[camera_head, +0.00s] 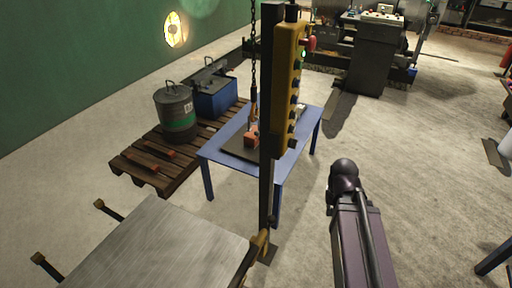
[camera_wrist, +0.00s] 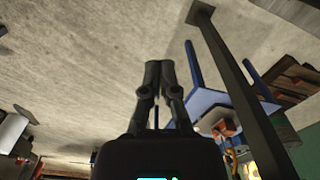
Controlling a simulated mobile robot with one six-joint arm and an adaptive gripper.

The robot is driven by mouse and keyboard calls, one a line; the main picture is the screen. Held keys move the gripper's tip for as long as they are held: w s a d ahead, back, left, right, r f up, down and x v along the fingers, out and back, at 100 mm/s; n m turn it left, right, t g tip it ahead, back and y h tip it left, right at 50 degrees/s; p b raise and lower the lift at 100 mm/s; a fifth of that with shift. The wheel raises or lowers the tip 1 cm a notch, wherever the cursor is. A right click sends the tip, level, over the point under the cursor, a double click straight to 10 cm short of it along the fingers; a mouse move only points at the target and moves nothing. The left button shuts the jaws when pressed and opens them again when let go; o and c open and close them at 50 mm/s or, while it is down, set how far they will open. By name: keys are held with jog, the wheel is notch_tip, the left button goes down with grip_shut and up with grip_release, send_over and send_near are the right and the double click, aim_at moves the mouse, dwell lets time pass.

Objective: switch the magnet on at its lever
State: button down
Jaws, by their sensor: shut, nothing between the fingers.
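The orange-red magnet (camera_head: 251,139) sits on a dark plate (camera_head: 238,152) on the blue table (camera_head: 290,160), under a hook and chain (camera_head: 254,75). Its lever is too small to make out. In the wrist view, which is upside down, the magnet (camera_wrist: 224,127) shows small to the right of my gripper (camera_wrist: 160,68). My gripper is shut and empty, its fingers together over bare floor, apart from the magnet and table. In the head view, my arm stands right of the table; the fingers cannot be made out there.
A dark post (camera_head: 266,190) with a yellow button box (camera_head: 288,85) stands in front of the table; the post also crosses the wrist view (camera_wrist: 235,75). A pallet (camera_head: 150,165) holds a drum (camera_head: 176,112) and a blue box (camera_head: 214,97). Floor right of the table is clear.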

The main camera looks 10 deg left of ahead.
notch_tip(320, 180, down, 30)
jog(key=w+b, duration=0.3)
jog(key=b, duration=2.6)
jog(key=w+a+f+m+t+y+b, duration=0.1)
jog(key=w+a+f+m+y+b, duration=0.3)
jog(key=w+f+b, duration=0.45)
jog(key=w+a+r+m+t+y+b, duration=0.1)
jog(key=w+a+r+m+y, duration=0.15)
jog(key=w+a+m, duration=0.55)
jog(key=w+a+r+m+t+y+b, duration=0.1)
jog(key=w+a+r+m+t+y, duration=0.2)
jog(key=w+a, duration=0.45)
jog(key=w+a+r+m+t+y, duration=0.1)
jog(key=w+a+r+m+y, duration=0.1)
jog(key=w+r+m, duration=0.2)
jog(key=w+a+r+m+t+y, duration=0.1)
jog(key=w+a+r+m+y, duration=0.1)
jog(key=w+m, duration=0.6)
jog(key=w+a+r+m+t+y, duration=0.1)
jog(key=w+a+r+m+y, duration=0.1)
jog(key=w+r+m, duration=0.4)
jog(key=shift+w+m+y, duration=0.2)
jog(key=shift+w+y, duration=0.2)
jog(key=shift+w, duration=1)
jog(key=shift+w+m+y, duration=0.2)
jog(key=shift+w+y, duration=0.15)
jog(key=shift+w, duration=1)
